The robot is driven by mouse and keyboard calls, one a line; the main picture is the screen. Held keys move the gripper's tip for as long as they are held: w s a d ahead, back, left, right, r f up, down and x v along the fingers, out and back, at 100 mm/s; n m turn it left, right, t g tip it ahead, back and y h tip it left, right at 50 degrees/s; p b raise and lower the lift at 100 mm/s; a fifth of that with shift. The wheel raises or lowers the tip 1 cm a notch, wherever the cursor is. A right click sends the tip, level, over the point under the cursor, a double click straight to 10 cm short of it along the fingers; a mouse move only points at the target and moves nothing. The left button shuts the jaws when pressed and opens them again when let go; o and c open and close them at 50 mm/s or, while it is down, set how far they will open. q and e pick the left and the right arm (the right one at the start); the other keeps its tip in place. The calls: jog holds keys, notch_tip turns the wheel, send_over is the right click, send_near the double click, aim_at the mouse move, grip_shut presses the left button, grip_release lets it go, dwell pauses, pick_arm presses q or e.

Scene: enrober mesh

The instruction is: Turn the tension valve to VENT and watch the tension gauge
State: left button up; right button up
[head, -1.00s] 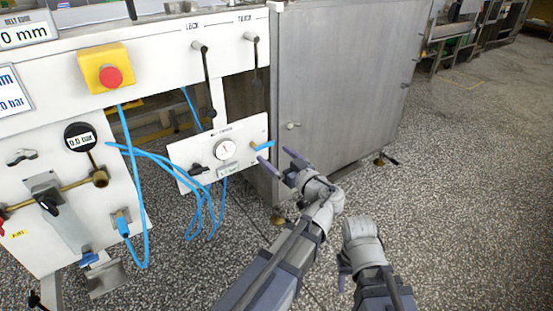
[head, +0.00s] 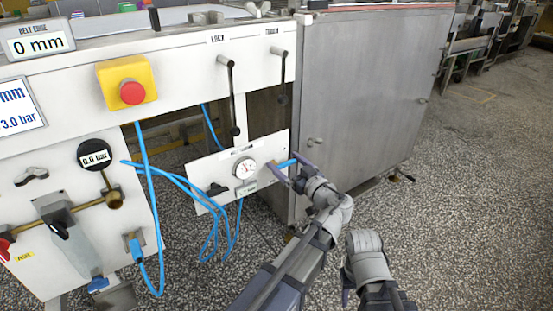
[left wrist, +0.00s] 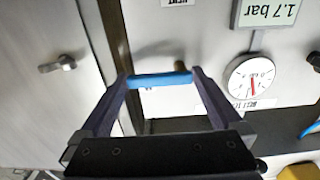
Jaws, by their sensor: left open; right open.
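The tension valve's blue handle (head: 285,163) sits at the right of a white panel; it lies crosswise in the left wrist view (left wrist: 160,80), by a brass fitting. My left gripper (head: 291,172) is open, its fingers (left wrist: 160,90) on either side of the handle's two ends; I cannot tell whether they touch it. A VENT label (left wrist: 178,2) is partly cut off. The round tension gauge (head: 245,168) has a red needle in the left wrist view (left wrist: 250,78). The display (left wrist: 268,12) reads 1.7 bar. My right gripper (head: 347,292) is open, low right, mostly hidden by its wrist.
A steel cabinet (head: 365,90) stands close right. Floor at right is clear.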

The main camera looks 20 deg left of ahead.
pick_arm(q)
jog(key=shift+w+a, duration=0.1)
jog(key=c, duration=1.1)
jog(key=shift+o, duration=0.2)
jog(key=shift+f+m, duration=0.1)
jog(key=shift+m, duration=0.2)
jog(key=m, duration=0.2)
jog(key=f+m+b, duration=0.1)
jog(key=shift+m, duration=0.4)
jog(key=m, duration=0.2)
jog(key=f+m+b, duration=0.1)
jog(key=m, duration=0.1)
jog(key=shift+m, duration=0.3)
jog(key=m, duration=0.3)
jog(key=s+m+b, duration=0.1)
jog(key=shift+a+f, duration=0.3)
jog(key=shift+s+a+f+m, duration=0.1)
jog(key=shift+s+a+m, duration=0.05)
jog(key=shift+m, duration=1.05)
jog(key=shift+s+a+f+m, duration=0.1)
jog(key=shift+s+m, duration=0.05)
jog(key=shift+m, duration=1.05)
